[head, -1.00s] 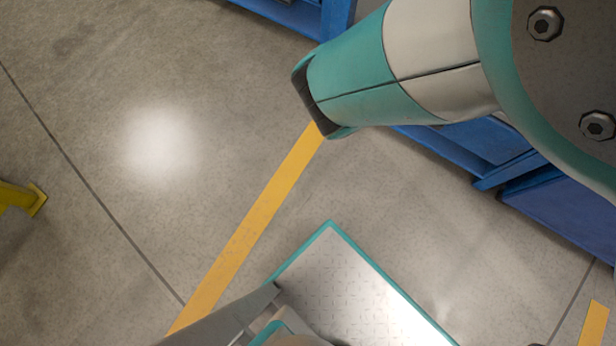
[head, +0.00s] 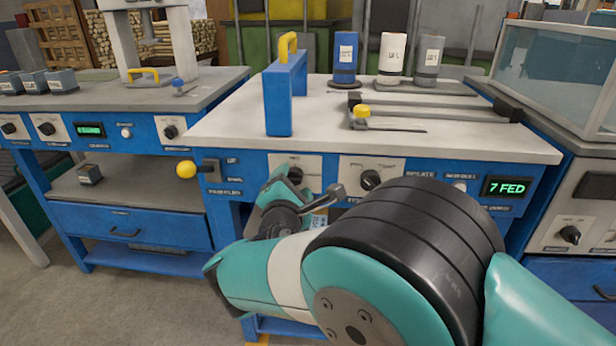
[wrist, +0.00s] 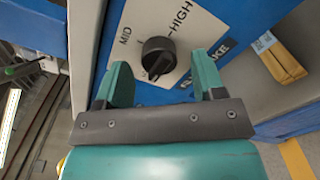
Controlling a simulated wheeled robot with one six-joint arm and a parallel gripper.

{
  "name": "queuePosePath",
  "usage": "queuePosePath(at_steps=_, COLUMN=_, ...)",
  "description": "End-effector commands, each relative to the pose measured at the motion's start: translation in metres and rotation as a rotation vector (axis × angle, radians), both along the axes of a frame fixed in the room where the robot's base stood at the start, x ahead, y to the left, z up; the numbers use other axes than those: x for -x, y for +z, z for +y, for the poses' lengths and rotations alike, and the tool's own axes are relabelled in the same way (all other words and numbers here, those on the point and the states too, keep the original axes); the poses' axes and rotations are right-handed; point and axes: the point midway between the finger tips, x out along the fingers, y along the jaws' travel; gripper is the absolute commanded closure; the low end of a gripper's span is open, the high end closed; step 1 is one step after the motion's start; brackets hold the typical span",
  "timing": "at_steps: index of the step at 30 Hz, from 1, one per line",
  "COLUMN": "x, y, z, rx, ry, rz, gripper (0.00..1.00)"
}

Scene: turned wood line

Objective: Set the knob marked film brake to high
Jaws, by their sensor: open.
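A black knob (wrist: 158,55) sits on a pale plate (wrist: 140,18) marked MID and HIGH in the wrist view. A pale mark shows on its lower side, but I cannot tell its setting for sure. The label below the plate is partly covered by a finger, so I cannot read its name. My gripper (wrist: 160,68) is open, with one teal finger on each side of the knob and not closed on it. In the head view my gripper (head: 290,178) is at the left plate (head: 309,167) of the middle bench and hides its knob.
Another knob (head: 371,180) is just right of my gripper. A yellow-tipped lever (head: 186,169) is to its left. A display (head: 506,187) reads 7 FED. A blue block with a yellow handle (head: 278,98) stands on the bench top (head: 228,120). Brown packets (wrist: 283,62) lie at right.

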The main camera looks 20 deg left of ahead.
Motion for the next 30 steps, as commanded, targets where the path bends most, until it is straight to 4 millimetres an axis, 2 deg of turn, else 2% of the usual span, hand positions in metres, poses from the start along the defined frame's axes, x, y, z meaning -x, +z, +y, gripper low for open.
queuePosePath(at_steps=4, x=-0.0086, y=0.0004, z=0.0021, rx=-0.001, ry=0.001, rz=-0.001, gripper=0.37)
queuePosePath(at_steps=12, x=-0.0096, y=0.0004, z=0.0025, rx=0.0, ry=0.001, rz=0.0, gripper=0.37)
queuePosePath(at_steps=14, x=-0.0095, y=0.0004, z=0.0025, rx=0.0, ry=0.001, rz=0.0, gripper=0.49)
queuePosePath(at_steps=19, x=-0.0094, y=0.0004, z=0.0025, rx=0.0, ry=0.001, rz=0.0, gripper=0.86)
queuePosePath(at_steps=30, x=-0.0093, y=-0.0003, z=0.0024, rx=-0.05, ry=0.001, rz=0.011, gripper=0.86)
